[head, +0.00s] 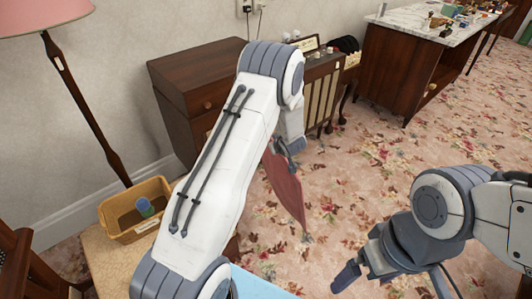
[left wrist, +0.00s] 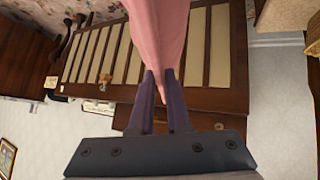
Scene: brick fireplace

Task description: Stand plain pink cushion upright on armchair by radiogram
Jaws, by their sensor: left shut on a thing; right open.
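The pink cushion (head: 284,190) hangs in the air beyond my left forearm, thin and edge-on, looking dusky red in the head view. In the left wrist view, my left gripper (left wrist: 160,90) is shut on one edge of the pink cushion (left wrist: 160,28). In the head view the left fingers are mostly hidden by my arm. The radiogram (head: 322,97), a wooden cabinet with cream slats, stands behind the cushion; the radiogram also fills the left wrist view (left wrist: 102,52). My right gripper (head: 393,284) is open and empty, low at the right. I cannot make out the armchair.
A dark wooden cabinet (head: 205,82) stands against the wall. A yellow basket (head: 118,222) with a blue-green item sits on a small table (head: 102,264) at lower left, near a pink-shaded lamp (head: 42,15). A marble-topped sideboard (head: 420,23) stands at back right. The flowered carpet (head: 375,160) between is clear.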

